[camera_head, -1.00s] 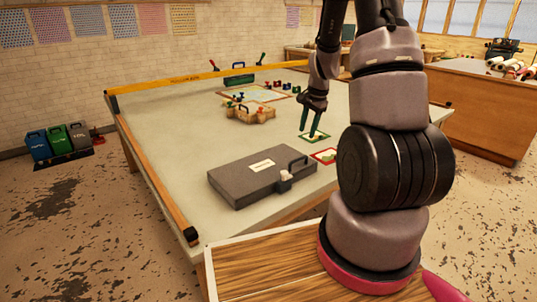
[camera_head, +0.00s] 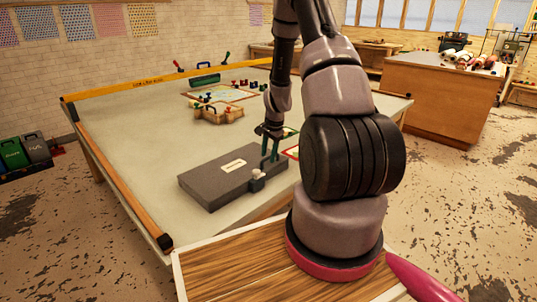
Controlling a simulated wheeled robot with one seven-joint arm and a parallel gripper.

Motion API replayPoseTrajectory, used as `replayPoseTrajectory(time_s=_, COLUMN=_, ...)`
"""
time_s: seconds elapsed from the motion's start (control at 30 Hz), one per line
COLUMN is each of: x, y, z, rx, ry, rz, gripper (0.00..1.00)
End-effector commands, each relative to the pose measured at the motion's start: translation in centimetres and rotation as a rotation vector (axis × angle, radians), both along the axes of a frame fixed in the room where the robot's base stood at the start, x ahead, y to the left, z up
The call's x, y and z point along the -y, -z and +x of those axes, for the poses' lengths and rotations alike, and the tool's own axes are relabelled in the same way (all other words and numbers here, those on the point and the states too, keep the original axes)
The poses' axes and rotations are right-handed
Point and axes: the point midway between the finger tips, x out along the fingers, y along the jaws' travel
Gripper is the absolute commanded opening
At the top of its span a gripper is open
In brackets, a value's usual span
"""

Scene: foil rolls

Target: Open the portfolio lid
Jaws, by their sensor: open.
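The portfolio (camera_head: 225,180) is a flat dark grey case with a white label on its lid, lying shut on the near part of the table. A light-coloured latch or knob (camera_head: 257,176) sits at its front right edge. The fingers and arm hide the portfolio's handle region.
The large grey table (camera_head: 130,140) has a yellow rule (camera_head: 150,84) along its far edge and a wooden strip (camera_head: 120,185) at left. A wooden tray (camera_head: 219,112) and small coloured pieces stand farther back. The table's left part is clear. A wooden counter (camera_head: 440,100) stands at right.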

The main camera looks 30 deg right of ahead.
Motion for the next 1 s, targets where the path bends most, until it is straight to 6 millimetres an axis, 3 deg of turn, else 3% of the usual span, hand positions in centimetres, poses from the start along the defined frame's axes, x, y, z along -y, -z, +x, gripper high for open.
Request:
replayPoseTrajectory(time_s=0.2, x=-0.02, y=0.05, z=0.02, rx=0.000, ry=0.000, rz=0.000, gripper=0.47)
replayPoseTrajectory(time_s=0.23, x=-0.02, y=0.05, z=0.02, rx=0.000, ry=0.000, rz=0.000, gripper=0.43)
replayPoseTrajectory(time_s=0.33, x=-0.01, y=0.04, z=0.00, rx=0.000, ry=0.000, rz=0.000, gripper=0.05)
replayPoseTrajectory(time_s=0.37, x=-0.02, y=0.04, z=0.01, rx=0.000, ry=0.000, rz=0.000, gripper=0.00)
replayPoseTrajectory(time_s=1.0, x=-0.04, y=0.03, z=0.00, rx=0.000, ry=0.000, rz=0.001, gripper=0.00)
